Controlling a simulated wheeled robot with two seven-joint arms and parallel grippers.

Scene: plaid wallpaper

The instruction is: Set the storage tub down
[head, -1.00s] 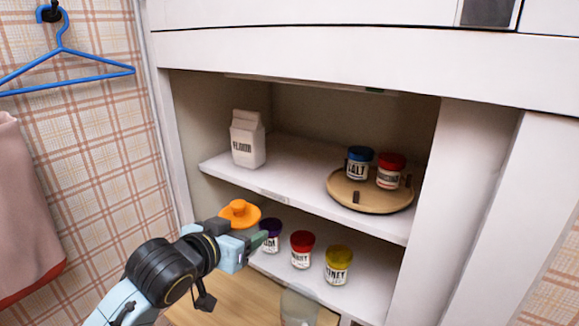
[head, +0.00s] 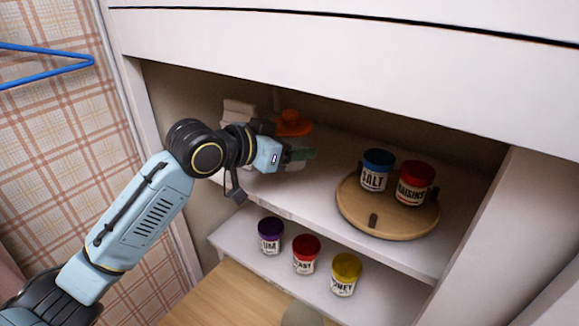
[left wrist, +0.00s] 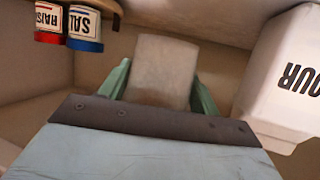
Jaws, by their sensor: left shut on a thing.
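The storage tub has an orange lid with a knob (head: 291,124) and a pale body, seen as a greyish block between the fingers in the left wrist view (left wrist: 163,68). My left gripper (head: 298,154) is shut on the tub's body, inside the cupboard at the upper shelf (head: 330,225). The tub appears upright. The wrist and fingers hide much of its body, and I cannot tell whether its base touches the shelf. My right gripper is not in view.
A flour carton (left wrist: 290,75) stands close beside the tub, partly behind my arm in the head view. A round wooden tray (head: 360,215) holds a salt jar (head: 375,172) and a raisins jar (head: 414,184). Several jars stand on the lower shelf. Shelf between tub and tray is clear.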

